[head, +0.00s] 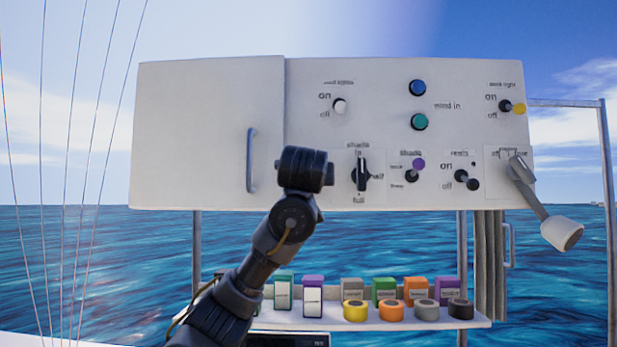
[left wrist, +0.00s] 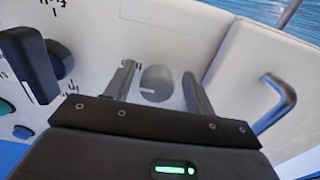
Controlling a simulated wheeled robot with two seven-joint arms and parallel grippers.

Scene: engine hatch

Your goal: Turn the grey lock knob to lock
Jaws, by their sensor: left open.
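The grey lock knob (left wrist: 156,84) is a round disc with a slot, set in the white panel in the left wrist view. In the head view it is hidden behind my left gripper (head: 306,170). My left gripper, also in the left wrist view (left wrist: 159,88), is open, with one finger on either side of the knob. The fingers look apart from the knob's sides; how far their tips are from the panel I cannot tell. My right gripper is not in view.
A cabinet door handle (head: 251,160) is left of my gripper. A black rotary knob (head: 361,174) is close on its right. A grey lever (head: 545,213) sticks out at the far right. Below, a shelf (head: 280,318) holds coloured boxes and rolls.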

